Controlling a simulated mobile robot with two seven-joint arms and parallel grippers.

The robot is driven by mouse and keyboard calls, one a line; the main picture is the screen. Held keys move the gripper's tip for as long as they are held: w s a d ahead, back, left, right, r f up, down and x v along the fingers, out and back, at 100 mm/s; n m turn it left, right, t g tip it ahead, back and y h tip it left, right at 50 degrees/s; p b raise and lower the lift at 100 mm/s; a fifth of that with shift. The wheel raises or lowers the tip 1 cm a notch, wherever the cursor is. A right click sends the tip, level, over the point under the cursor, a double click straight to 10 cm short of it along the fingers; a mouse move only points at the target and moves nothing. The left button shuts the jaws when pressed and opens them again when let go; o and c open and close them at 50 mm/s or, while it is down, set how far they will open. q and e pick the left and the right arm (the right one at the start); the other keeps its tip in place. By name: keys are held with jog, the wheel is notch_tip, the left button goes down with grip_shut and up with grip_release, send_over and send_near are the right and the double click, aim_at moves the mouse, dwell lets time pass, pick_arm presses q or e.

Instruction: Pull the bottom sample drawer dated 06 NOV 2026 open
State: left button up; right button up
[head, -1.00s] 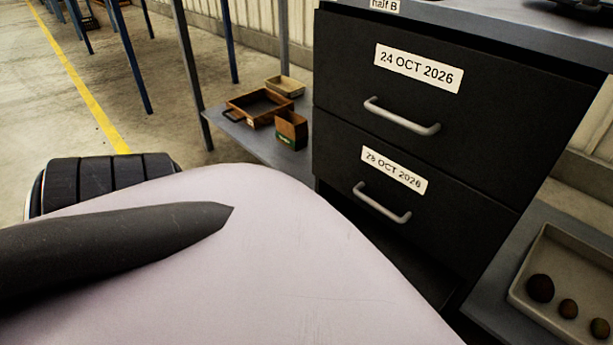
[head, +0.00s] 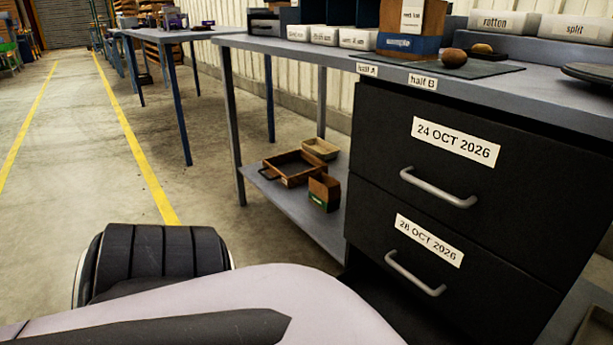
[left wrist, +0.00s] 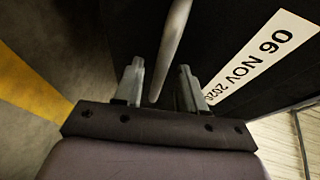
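The drawer dated 06 NOV 2026 shows in the left wrist view as a dark front (left wrist: 225,30) with a white date label (left wrist: 262,55). Its grey bar handle (left wrist: 172,50) runs down between the fingers of my left gripper (left wrist: 160,88). The fingers are open, with a visible gap on each side of the bar. In the head view the cabinet shows a drawer labelled 24 OCT 2026 (head: 385,130) and one labelled 28 OCT 2026 (head: 375,215), both closed. The 06 NOV drawer and both grippers are out of sight there.
The cabinet sits under a grey workbench (head: 545,60) carrying boxes, labelled bins and potatoes. A low shelf (head: 255,185) left of it holds trays and a small box. Open floor with yellow lines lies to the left.

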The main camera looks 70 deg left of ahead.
pick_arm(q)
jog(key=v, duration=0.7)
jog(key=shift+p, duration=0.3)
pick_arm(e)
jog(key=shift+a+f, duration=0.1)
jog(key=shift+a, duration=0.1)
pick_arm(q)
jog(key=shift+s+a, duration=0.1)
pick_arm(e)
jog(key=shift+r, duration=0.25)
